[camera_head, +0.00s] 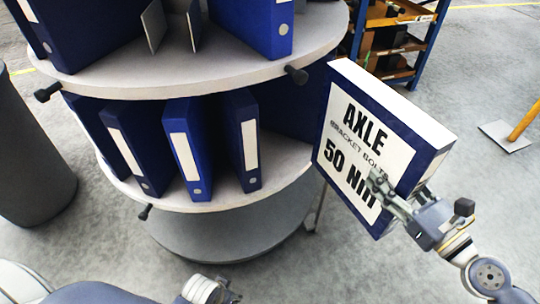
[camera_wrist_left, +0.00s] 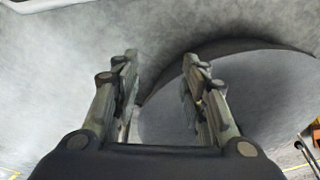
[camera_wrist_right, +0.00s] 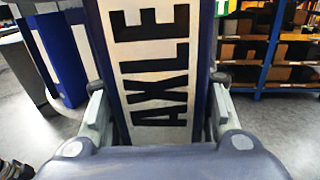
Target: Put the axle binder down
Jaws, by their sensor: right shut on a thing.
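The axle binder (camera_head: 360,130) is blue with a white label reading AXLE, BRACKET BOLTS and 50 NM. It is tilted in the air, right of the round shelf in the head view. My right gripper (camera_head: 392,192) is shut on its lower part. In the right wrist view the binder (camera_wrist_right: 155,70) stands between the fingers and fills the middle. My left gripper (camera_wrist_left: 160,65) is open and empty over the floor and a round grey disc. Only a bit of it shows at the bottom of the head view.
The round shelf's upper tier (camera_head: 200,82) and lower tier (camera_head: 222,202) hold several blue binders. Bare board shows at the lower tier's front edge. Dark knobs (camera_head: 297,75) jut from the rims. A grey bin (camera_head: 30,160) stands left; a blue rack (camera_head: 425,45) stands behind.

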